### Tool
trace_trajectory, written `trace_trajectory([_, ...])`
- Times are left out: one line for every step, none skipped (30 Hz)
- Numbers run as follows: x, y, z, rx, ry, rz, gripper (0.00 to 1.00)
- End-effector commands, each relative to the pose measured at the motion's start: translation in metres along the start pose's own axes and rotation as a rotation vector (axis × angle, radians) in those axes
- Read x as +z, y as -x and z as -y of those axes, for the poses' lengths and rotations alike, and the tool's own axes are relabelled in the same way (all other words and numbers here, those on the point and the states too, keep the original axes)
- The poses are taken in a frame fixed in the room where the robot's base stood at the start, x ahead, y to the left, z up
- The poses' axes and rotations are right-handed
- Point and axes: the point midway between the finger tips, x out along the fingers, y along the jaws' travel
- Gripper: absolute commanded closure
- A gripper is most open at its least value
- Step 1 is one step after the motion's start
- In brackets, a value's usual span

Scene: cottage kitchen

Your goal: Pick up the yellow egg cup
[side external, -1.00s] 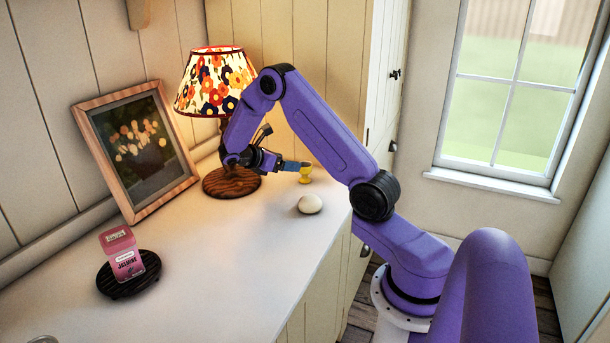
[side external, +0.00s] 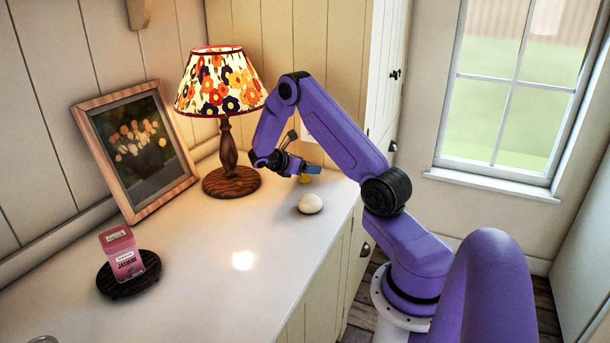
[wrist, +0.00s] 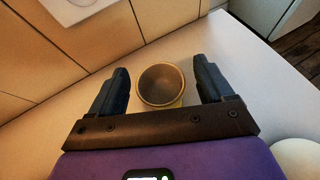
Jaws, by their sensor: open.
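The yellow egg cup (wrist: 178,103) stands on the white counter. In the wrist view its round rim and hollow inside show between the two dark fingers of my gripper (wrist: 160,85), with a gap on each side. Its lower part is hidden behind the gripper's crossbar. In the side view my gripper (side external: 314,169) is at the far end of the counter, and only a small part of the egg cup (side external: 305,180) shows below the fingers. My gripper is open and holds nothing.
A white egg-like object (side external: 310,204) sits close in front of the egg cup. A lit lamp (side external: 231,183) with a floral shade stands to the left. A framed picture (side external: 196,181) and a pink carton (side external: 122,254) on a dark round stand (side external: 105,283) are farther left. The counter's middle is clear.

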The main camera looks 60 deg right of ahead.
Motion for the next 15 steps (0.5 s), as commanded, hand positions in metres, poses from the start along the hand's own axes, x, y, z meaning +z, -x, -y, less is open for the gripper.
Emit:
trace_trajectory([0.0000,0.0002,-0.0002,0.001,0.000,0.000,0.20])
trace_trajectory([0.0000,0.0003,-0.0002,0.001,0.000,0.000,0.20])
trace_trajectory([0.0000,0.0003,-0.0002,0.001,0.000,0.000,0.20])
trace_trajectory([0.0000,0.0003,-0.0002,0.000,0.000,0.000,0.26])
trace_trajectory([0.0000,0.0004,-0.0001,0.000,0.000,0.000,0.36])
trace_trajectory([0.0000,0.0004,-0.0001,0.000,0.000,0.000,0.49])
trace_trajectory([0.0000,0.0004,-0.0001,0.000,0.000,0.000,0.59])
trace_trajectory([0.0000,0.0004,-0.0001,0.000,0.000,0.000,0.69])
trace_trajectory([0.0000,0.0005,-0.0001,0.000,0.000,0.000,0.78])
trace_trajectory([0.0000,0.0005,-0.0001,0.000,0.000,0.000,0.78])
trace_trajectory([0.0001,0.0006,-0.0002,0.000,0.000,0.000,0.78])
trace_trajectory([0.0001,0.0006,-0.0002,0.000,0.000,0.000,0.78])
trace_trajectory([0.0001,0.0006,-0.0002,0.000,0.000,0.000,0.78])
trace_trajectory([0.0001,0.0006,-0.0002,0.000,0.000,0.000,0.78])
trace_trajectory([0.0001,0.0006,-0.0002,0.000,0.000,0.000,0.78])
